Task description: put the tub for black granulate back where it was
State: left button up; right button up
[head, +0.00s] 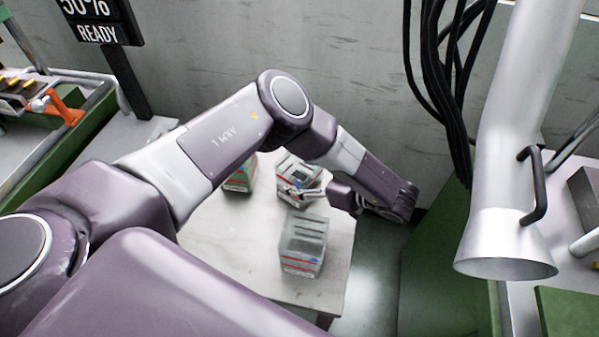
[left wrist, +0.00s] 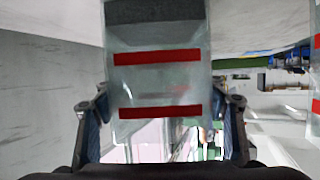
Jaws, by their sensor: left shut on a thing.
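The tub for black granulate (head: 298,171) is a clear box with red stripes and dark content, over the far part of the pale table. My left gripper (head: 303,193) is shut on it from the right side. In the left wrist view the tub (left wrist: 157,85) sits between the two fingers of the gripper (left wrist: 162,112), with two red bands and a dark layer showing. I cannot tell whether its base touches the table. My right gripper is not in view.
A clear tub with red stripes (head: 303,245) stands nearer on the table (head: 225,225). Another tub (head: 242,178), greenish and red, stands to the left, partly behind my arm. A metal funnel pipe (head: 505,190) hangs at the right. Black cables (head: 452,90) hang beside it.

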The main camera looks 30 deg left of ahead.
pick_arm(q)
jog(key=shift+f, duration=0.15)
jog(key=o, duration=2)
jog(key=shift+r, duration=0.3)
jog(key=b+v, duration=0.1)
jog(key=v, duration=0.9)
jog(key=shift+d, duration=0.4)
jog(key=shift+s+d+r+b, duration=0.2)
jog(key=shift+d+b, duration=0.1)
jog(key=shift+d, duration=0.25)
